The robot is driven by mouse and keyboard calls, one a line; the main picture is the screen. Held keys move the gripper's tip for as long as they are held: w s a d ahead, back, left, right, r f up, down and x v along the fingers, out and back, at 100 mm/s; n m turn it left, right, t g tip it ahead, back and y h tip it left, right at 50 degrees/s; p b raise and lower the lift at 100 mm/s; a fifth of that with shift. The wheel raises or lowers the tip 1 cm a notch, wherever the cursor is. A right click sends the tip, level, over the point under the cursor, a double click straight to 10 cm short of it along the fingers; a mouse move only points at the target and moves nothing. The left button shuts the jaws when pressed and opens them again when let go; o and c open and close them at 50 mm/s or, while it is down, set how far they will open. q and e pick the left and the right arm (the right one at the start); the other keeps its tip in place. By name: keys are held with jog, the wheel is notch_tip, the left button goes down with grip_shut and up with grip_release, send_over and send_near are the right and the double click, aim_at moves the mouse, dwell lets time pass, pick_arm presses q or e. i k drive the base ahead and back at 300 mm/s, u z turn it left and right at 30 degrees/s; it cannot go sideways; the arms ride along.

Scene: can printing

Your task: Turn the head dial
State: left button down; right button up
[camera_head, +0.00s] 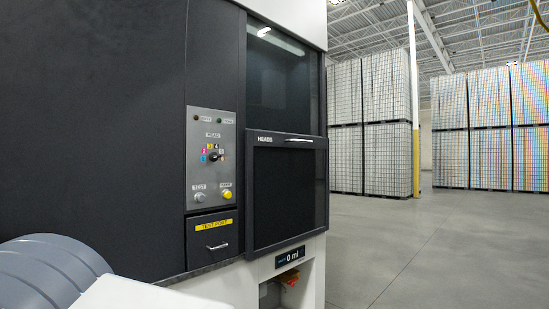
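The head dial (214,156) is a small black knob in the middle of a grey control panel (200,175) on the dark machine front. Small coloured numbered marks ring the dial; which mark it points to is too small to tell. Two small lamps sit at the panel's top. A grey button (200,198) and a yellow button (227,195) sit below the dial. Neither of my grippers shows in the camera_head view. Nothing touches the dial, and no gripper hides it.
A drawer labelled TEST PORT (212,236) is below the panel. A dark door labelled HEADS (287,190) with a handle is to its right. A display reading 0 ml (290,257) is below. Pallet stacks (490,130) stand far back; the floor (440,250) at right is clear.

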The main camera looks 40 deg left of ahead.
aim_at(214, 157)
jog(key=z, duration=0.05)
jog(key=i, duration=0.95)
jog(key=u, duration=0.85)
jog(key=i, duration=1)
jog(key=u, duration=0.9)
